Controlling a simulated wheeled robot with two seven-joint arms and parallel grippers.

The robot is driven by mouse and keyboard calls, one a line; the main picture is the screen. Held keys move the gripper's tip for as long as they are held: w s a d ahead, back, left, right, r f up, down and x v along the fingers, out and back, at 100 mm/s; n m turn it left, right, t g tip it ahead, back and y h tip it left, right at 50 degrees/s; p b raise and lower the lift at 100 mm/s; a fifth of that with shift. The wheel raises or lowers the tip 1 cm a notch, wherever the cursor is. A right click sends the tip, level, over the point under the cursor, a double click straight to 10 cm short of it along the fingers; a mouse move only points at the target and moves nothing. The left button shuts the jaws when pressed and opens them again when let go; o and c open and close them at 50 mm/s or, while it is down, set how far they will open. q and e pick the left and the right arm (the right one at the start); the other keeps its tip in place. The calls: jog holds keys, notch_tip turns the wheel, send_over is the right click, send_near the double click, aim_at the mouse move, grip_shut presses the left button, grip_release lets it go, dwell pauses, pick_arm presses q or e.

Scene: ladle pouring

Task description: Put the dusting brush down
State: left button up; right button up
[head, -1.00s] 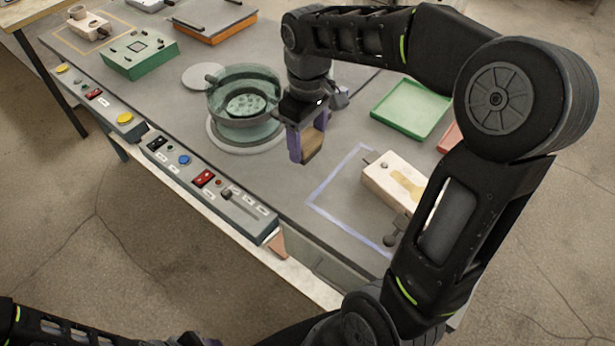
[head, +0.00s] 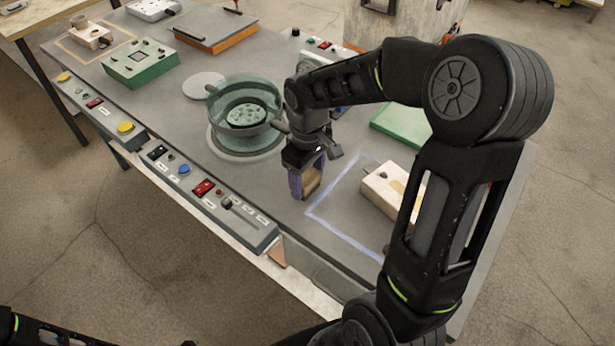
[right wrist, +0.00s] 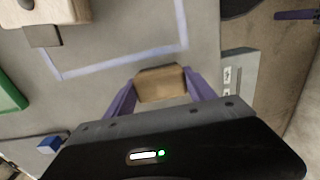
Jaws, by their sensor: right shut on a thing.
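My right gripper (head: 307,188), with purple fingers, is shut on a tan wooden block-like thing, which I take for the dusting brush (head: 312,181). It points down at the table, just left of the blue outlined area (head: 343,239). In the right wrist view the brush (right wrist: 162,83) sits between the two purple fingers, near the blue outline. Whether the brush touches the table I cannot tell. The brush's underside is hidden. Part of my left arm shows at the lower left, but its gripper is not in view.
A clear greenish bowl with a sieve-like insert (head: 248,88) stands left of the gripper. A wooden block (head: 380,190) lies right, inside the blue outline. A green tray (head: 397,125) lies behind it. Control panels (head: 205,190) line the front edge. Bare table lies inside the outline's left part.

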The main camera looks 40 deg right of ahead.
aim_at(307, 177)
jog(key=shift+f, duration=0.2)
jog(key=o, duration=1.3)
notch_tip(307, 177, up, 12)
jog(key=shift+r, duration=0.15)
dwell(0.6)
